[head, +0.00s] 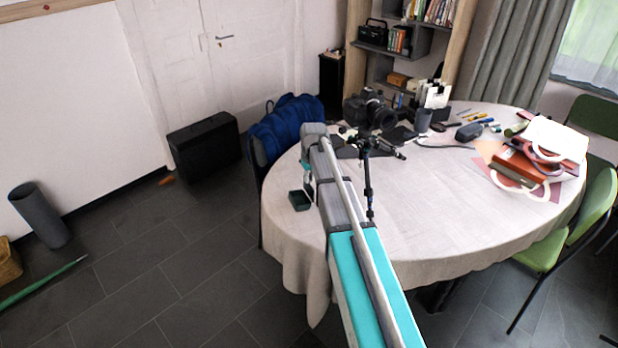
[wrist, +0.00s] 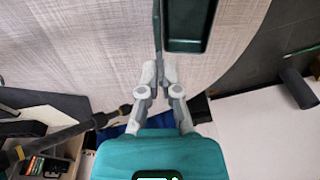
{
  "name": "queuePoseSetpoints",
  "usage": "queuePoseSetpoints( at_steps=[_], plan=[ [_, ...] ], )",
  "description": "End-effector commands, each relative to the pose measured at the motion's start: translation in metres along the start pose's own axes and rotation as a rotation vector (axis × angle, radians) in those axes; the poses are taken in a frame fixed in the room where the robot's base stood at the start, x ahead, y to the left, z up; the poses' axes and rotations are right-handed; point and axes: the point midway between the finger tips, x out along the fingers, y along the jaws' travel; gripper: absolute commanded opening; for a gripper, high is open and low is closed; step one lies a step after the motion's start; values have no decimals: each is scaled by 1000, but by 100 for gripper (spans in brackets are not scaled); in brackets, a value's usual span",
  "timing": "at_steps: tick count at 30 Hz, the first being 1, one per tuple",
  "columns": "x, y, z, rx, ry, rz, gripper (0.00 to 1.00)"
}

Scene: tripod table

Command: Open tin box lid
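The dark green tin box (head: 299,201) sits near the left edge of the round table. In the wrist view the box (wrist: 190,25) shows its hollow inside. A thin dark green strip, which looks like its lid (wrist: 157,25) seen edge-on and raised, runs along the box's left side. My gripper (wrist: 159,70) has its two grey fingers close together on either side of the strip's near end, and they appear to pinch it. In the head view my gripper is small and partly hidden by my arm, just above the box.
A small tripod (head: 367,185) stands close to the right of my arm. A black camera (head: 370,110) and several small items lie behind it. Bags (head: 540,155) are at the right. The front of the tablecloth (head: 440,220) is clear. A blue backpack (head: 285,128) hangs on a chair.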

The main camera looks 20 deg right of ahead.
Motion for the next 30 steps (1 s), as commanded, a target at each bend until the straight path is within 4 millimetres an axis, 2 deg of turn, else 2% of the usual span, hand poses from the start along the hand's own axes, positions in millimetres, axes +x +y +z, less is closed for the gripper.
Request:
queuePoseSetpoints(
  at_steps=[8, 12, 15, 30],
  plan=[
    [0, -1, 0, -1, 0, 0, 0],
    [0, -1, 0, -1, 0, 0, 25],
    [0, -1, 0, -1, 0, 0, 40],
    [-5, -1, 0, -2, -1, 0, 40]
  ],
)
